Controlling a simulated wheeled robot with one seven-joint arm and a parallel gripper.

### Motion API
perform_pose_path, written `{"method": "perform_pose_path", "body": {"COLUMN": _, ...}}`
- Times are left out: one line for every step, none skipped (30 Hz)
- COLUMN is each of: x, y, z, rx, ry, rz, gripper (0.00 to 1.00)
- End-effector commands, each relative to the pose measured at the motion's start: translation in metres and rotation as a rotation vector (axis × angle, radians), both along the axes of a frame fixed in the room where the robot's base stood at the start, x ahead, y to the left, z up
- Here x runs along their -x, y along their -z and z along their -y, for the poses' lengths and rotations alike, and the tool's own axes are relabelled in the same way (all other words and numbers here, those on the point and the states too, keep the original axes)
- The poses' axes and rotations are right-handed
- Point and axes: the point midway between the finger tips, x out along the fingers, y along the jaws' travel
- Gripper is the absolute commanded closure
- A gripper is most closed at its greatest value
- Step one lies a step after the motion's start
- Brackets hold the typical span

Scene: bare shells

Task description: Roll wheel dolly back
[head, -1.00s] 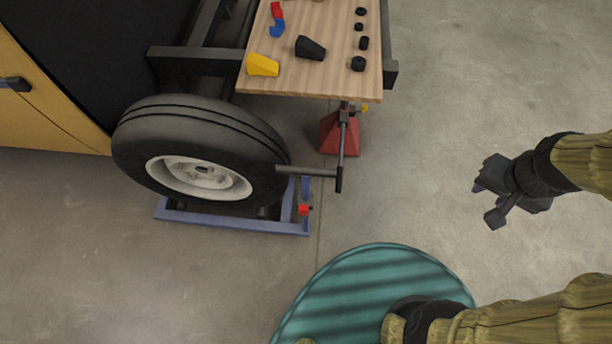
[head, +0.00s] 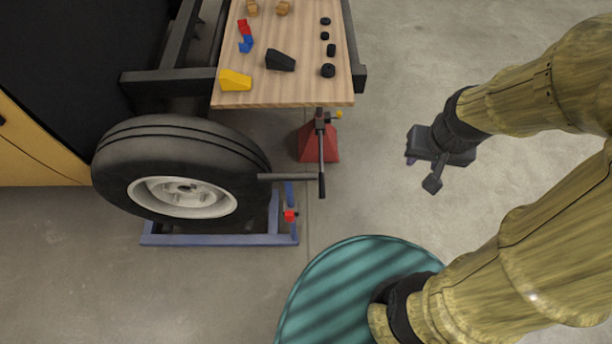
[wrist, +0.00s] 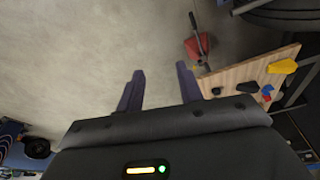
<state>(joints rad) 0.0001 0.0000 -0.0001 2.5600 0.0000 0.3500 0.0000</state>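The wheel dolly (head: 220,240) is a low blue frame on the floor at the left of the head view, with a small red part (head: 290,215) at its right side. A large black tyre with a pale rim (head: 183,197) stands upright at the dolly; the contact between them is partly hidden. A grey bar (head: 285,178) reaches right from beside the tyre to a black grip; where it attaches is unclear. My gripper (head: 410,158) is empty above the floor, right of the dolly and apart from it. Its two fingers are spread in the wrist view (wrist: 160,88).
The board also shows in the wrist view (wrist: 240,78). My round teal base lies below. Floor between gripper and jack is clear.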

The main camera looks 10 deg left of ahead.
Motion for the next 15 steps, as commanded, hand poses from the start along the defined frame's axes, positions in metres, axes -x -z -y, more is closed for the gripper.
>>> {"method": "perform_pose_path", "body": {"x": 0.000, "y": 0.000, "z": 0.000, "rx": 0.000, "ry": 0.000, "rz": 0.000, "gripper": 0.58}}
{"method": "perform_pose_path", "body": {"x": 0.000, "y": 0.001, "z": 0.000, "rx": 0.000, "ry": 0.001, "rz": -0.001, "gripper": 0.55}}
{"method": "perform_pose_path", "body": {"x": 0.000, "y": 0.003, "z": 0.000, "rx": -0.002, "ry": 0.005, "rz": -0.006, "gripper": 0.55}}
{"method": "perform_pose_path", "body": {"x": -0.001, "y": 0.006, "z": 0.000, "rx": -0.004, "ry": 0.010, "rz": -0.012, "gripper": 0.55}}
{"method": "perform_pose_path", "body": {"x": -0.001, "y": 0.010, "z": 0.000, "rx": -0.008, "ry": 0.018, "rz": -0.021, "gripper": 0.55}}
{"method": "perform_pose_path", "body": {"x": -0.002, "y": 0.017, "z": -0.001, "rx": -0.016, "ry": 0.031, "rz": -0.038, "gripper": 0.55}}
{"method": "perform_pose_path", "body": {"x": -0.002, "y": 0.025, "z": -0.001, "rx": -0.022, "ry": 0.044, "rz": -0.057, "gripper": 0.55}}
{"method": "perform_pose_path", "body": {"x": -0.003, "y": 0.033, "z": -0.002, "rx": -0.031, "ry": 0.061, "rz": -0.079, "gripper": 0.55}}
{"method": "perform_pose_path", "body": {"x": -0.004, "y": 0.046, "z": -0.003, "rx": -0.046, "ry": 0.088, "rz": -0.114, "gripper": 0.55}}
{"method": "perform_pose_path", "body": {"x": -0.004, "y": 0.057, "z": -0.004, "rx": -0.061, "ry": 0.112, "rz": -0.144, "gripper": 0.55}}
{"method": "perform_pose_path", "body": {"x": -0.005, "y": 0.069, "z": -0.005, "rx": -0.077, "ry": 0.138, "rz": -0.177, "gripper": 0.55}}
{"method": "perform_pose_path", "body": {"x": -0.006, "y": 0.086, "z": -0.008, "rx": -0.103, "ry": 0.175, "rz": -0.227, "gripper": 0.55}}
{"method": "perform_pose_path", "body": {"x": -0.007, "y": 0.099, "z": -0.011, "rx": -0.124, "ry": 0.205, "rz": -0.267, "gripper": 0.55}}
{"method": "perform_pose_path", "body": {"x": -0.008, "y": 0.112, "z": -0.013, "rx": -0.148, "ry": 0.235, "rz": -0.307, "gripper": 0.55}}
{"method": "perform_pose_path", "body": {"x": -0.010, "y": 0.129, "z": -0.018, "rx": -0.183, "ry": 0.278, "rz": -0.363, "gripper": 0.55}}
